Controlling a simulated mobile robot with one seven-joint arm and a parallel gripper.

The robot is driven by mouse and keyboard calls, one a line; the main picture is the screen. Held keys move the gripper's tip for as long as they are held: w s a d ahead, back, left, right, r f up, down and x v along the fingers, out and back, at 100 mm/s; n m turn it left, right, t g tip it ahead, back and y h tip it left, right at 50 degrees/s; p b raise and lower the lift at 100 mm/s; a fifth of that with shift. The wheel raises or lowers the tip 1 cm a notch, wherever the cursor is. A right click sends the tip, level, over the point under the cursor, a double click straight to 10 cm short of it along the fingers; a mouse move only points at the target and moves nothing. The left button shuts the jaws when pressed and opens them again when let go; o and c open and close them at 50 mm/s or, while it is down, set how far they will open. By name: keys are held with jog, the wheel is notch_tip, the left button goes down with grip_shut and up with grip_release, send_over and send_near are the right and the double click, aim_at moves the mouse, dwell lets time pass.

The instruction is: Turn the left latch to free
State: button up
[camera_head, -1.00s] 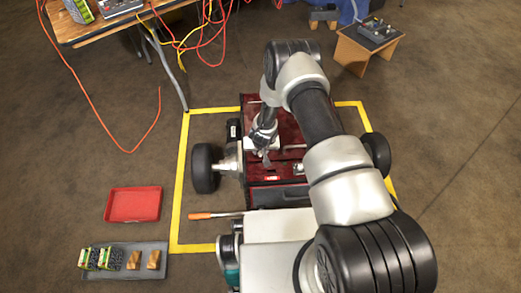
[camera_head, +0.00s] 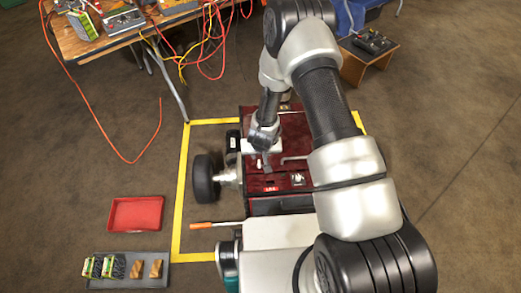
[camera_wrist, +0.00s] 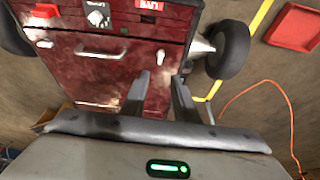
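A small white upright latch (camera_wrist: 160,57) stands on the dark red lid (camera_wrist: 110,75) of the vehicle. It also shows as a small pale piece (camera_head: 258,163) in the head view, on the lid's left part. My gripper (camera_wrist: 160,77) is open, its two dark fingers apart with nothing between their tips. In the wrist view the latch appears just beyond the gap between the fingertips; whether they touch it I cannot tell. In the head view my gripper (camera_head: 265,162) is over the lid, close beside the latch. My arm hides the lid's right part.
A wheel (camera_head: 205,178) stands left. A red tray (camera_head: 135,214) and a grey tray (camera_head: 128,284) lie on the floor. A cluttered table (camera_head: 130,38) is behind.

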jog(key=shift+v, duration=1.1)
